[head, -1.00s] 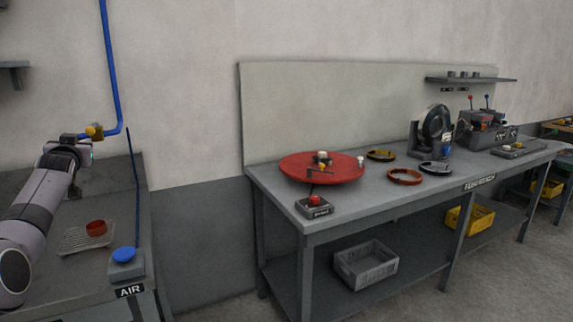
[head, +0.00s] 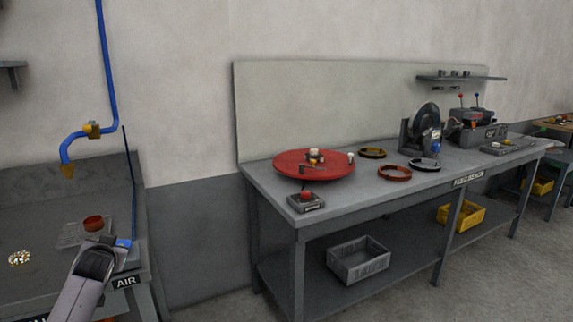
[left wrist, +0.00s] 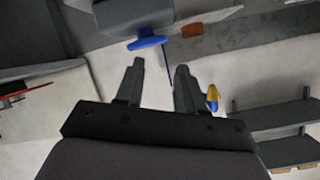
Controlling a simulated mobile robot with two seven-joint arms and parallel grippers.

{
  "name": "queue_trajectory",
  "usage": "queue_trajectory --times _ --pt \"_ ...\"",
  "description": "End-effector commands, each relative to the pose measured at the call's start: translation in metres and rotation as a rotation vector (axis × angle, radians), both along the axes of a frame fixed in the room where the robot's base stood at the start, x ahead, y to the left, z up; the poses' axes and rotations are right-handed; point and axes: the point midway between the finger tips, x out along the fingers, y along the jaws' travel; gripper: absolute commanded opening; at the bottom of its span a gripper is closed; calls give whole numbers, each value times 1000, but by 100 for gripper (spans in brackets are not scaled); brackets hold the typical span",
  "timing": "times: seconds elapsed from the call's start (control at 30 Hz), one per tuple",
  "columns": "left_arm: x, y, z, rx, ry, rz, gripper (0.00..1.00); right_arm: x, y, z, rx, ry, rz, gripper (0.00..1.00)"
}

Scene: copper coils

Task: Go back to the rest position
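My left gripper (left wrist: 159,80) is open in the left wrist view, its two dark fingers apart with nothing between them. In the head view only part of my left arm shows, at the lower left in front of the side bench; its fingers cannot be made out there. My right gripper is in neither view.
The long workbench (head: 345,205) carries a red turntable (head: 290,170), rings and machines. Open floor lies in front of it.

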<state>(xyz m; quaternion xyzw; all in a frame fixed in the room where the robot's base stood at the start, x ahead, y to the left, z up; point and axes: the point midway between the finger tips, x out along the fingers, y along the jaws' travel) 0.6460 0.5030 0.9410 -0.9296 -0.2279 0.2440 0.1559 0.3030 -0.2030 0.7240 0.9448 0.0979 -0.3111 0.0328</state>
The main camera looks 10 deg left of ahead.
Motion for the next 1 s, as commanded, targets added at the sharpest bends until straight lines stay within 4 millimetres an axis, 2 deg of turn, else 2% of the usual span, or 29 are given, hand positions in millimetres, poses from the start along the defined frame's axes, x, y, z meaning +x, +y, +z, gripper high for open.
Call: queue_trajectory --times 0.03,0.2,0.37,0.5,0.7,0.8,1.0 --pt "-15 -17 -20 -10 40 -19 38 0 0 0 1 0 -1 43" --pt "-73 -71 -75 -63 176 -73 38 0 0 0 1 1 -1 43" --pt "-139 -122 -114 -129 309 -130 38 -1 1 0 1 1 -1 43" --pt "-205 -167 -137 -201 429 -184 38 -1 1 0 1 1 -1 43" --pt "-296 -219 -146 -305 585 -253 38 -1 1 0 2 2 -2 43" --pt "-330 -236 -143 -347 643 -278 38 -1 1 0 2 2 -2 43" --pt "-387 -262 -132 -420 737 -318 38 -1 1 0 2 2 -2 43"
